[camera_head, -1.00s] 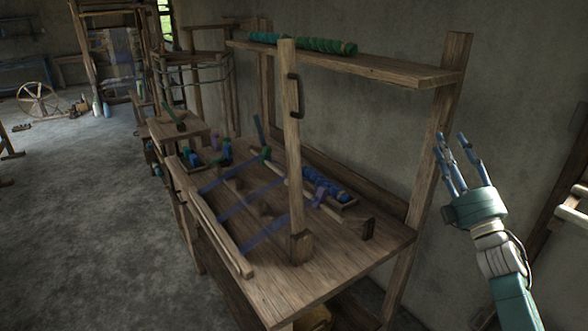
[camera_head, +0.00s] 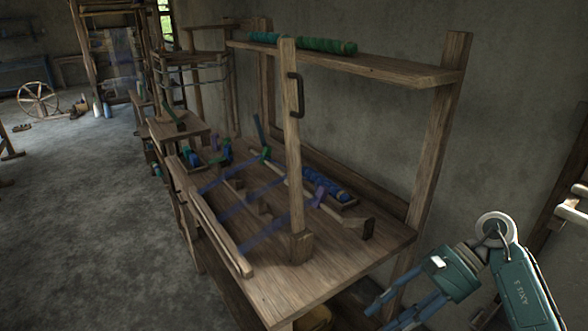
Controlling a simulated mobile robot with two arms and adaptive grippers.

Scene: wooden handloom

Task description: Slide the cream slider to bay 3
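I cannot make out a cream slider or numbered bays for certain. The wooden loom table (camera_head: 345,262) carries a pale slanting bar (camera_head: 340,213) that ends in a dark block near the right edge. Blue-violet bands (camera_head: 236,211) cross the left part of the table. My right gripper (camera_head: 384,312) is low at the bottom, right of the table's front corner. Its fingers point down and left, apart and empty, and partly cut off by the frame's edge. My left gripper is not in view.
An upright post (camera_head: 292,150) with a dark handle (camera_head: 296,95) stands on the table. A shelf (camera_head: 390,70) above holds green rolls (camera_head: 325,46). Blue spools (camera_head: 328,188) lie in a tray at the back. Open floor (camera_head: 90,230) is on the left.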

